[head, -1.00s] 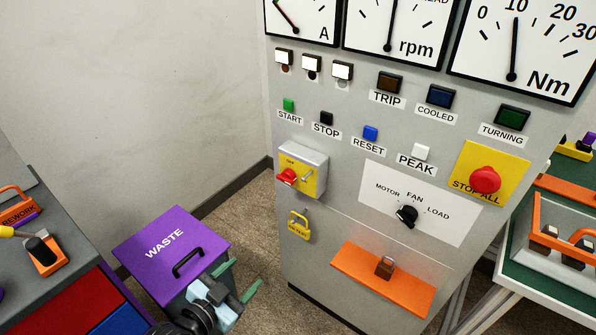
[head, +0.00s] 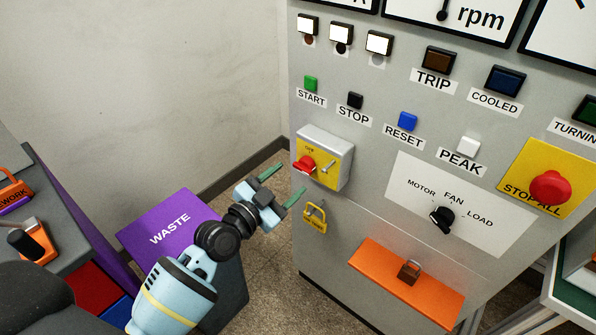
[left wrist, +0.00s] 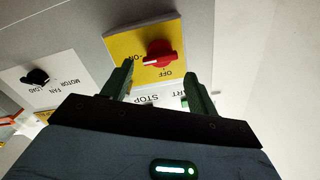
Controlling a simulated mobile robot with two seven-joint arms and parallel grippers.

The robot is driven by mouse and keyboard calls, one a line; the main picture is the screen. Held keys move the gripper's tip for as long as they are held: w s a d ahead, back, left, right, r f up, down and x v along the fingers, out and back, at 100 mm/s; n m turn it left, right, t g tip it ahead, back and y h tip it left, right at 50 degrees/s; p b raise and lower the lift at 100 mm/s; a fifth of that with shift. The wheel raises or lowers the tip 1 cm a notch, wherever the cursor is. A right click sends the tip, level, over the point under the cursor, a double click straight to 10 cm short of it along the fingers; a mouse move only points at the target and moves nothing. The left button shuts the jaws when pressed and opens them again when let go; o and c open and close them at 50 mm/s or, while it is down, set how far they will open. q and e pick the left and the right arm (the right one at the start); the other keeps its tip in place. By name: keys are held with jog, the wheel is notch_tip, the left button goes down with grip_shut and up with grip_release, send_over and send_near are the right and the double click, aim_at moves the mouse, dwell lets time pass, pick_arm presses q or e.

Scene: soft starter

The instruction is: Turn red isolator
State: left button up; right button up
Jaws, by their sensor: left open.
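The red isolator (head: 305,164) is a red knob on a yellow plate, on a grey box fixed to the cabinet's left side. In the left wrist view the red isolator (left wrist: 160,54) shows ahead of the fingers, near the gap between them, with the words ON and OFF beside it. My left gripper (head: 285,186) is open and empty, just left of and below the isolator, its two green fingers apart. The fingers of the left gripper (left wrist: 160,84) do not appear to touch the knob. My right gripper is out of view.
A yellow padlock (head: 315,217) hangs below the isolator box. A purple waste bin (head: 150,221) stands left, partly behind my arm. A red stop button (head: 551,187) sits right.

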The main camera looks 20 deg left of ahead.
aim_at(301, 170)
pick_arm(q)
jog(key=shift+x, duration=2.3)
jog(key=shift+c, duration=1)
jog(key=c, duration=0.5)
jog(key=shift+c, duration=0.2)
